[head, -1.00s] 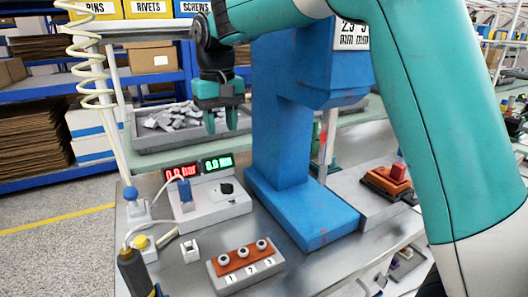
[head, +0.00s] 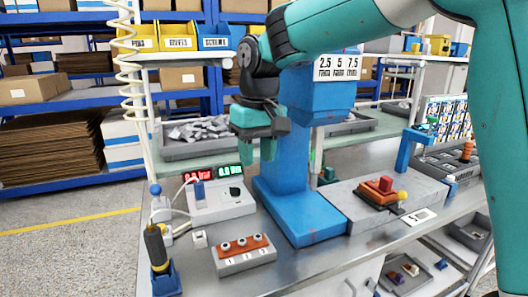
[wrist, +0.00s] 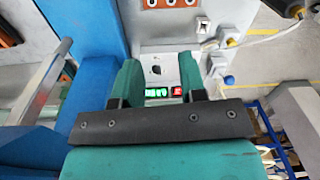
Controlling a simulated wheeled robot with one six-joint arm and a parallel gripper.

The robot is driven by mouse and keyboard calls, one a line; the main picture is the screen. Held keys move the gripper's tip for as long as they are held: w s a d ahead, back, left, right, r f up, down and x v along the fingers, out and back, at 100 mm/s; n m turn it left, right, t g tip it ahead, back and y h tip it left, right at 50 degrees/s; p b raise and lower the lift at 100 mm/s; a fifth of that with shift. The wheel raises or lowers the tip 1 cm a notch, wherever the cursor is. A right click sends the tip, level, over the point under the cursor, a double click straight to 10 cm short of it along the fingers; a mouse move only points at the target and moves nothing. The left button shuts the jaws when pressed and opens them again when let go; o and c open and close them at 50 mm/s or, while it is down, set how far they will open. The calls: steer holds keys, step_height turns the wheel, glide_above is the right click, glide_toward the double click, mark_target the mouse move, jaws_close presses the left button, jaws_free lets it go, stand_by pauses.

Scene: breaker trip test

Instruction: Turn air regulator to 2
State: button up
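The air regulator (head: 222,206) is a pale box on the bench, left of the blue press. It carries a red display (head: 197,174), a green display (head: 230,171), a blue-topped switch (head: 199,190) and a black round knob (head: 235,193). My gripper (head: 258,152) is open and empty, pointing down above the box's right side near the press column. The digits and the knob's scale are too small to read.
The blue press (head: 300,205) stands close to the right of my gripper. A box with several numbered buttons (head: 243,252) lies in front. A dark-handled tool (head: 156,248) stands at the left front. A tray of metal parts (head: 185,148) lies behind.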

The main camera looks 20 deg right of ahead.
steer(key=shift+s+a+r+n+p, duration=0.15)
steer(key=shift+s+a, duration=0.05)
steer(key=shift+s, duration=0.45)
steer(key=shift+s+a+r+n+p, duration=0.15)
steer(key=shift+s+a, duration=0.05)
steer(key=shift+s, duration=0.4)
steer(key=s+a+f+n+y, duration=0.1)
steer(key=s+f+n, duration=0.1)
steer(key=s, duration=0.9)
steer(key=s+a+f+n+y+p, duration=0.1)
steer(key=s+a+f+n+y, duration=0.1)
steer(key=s, duration=0.9)
steer(key=shift+s+n+y, duration=0.15)
steer(key=shift+n+y, duration=0.15)
steer(key=shift+n, duration=0.1)
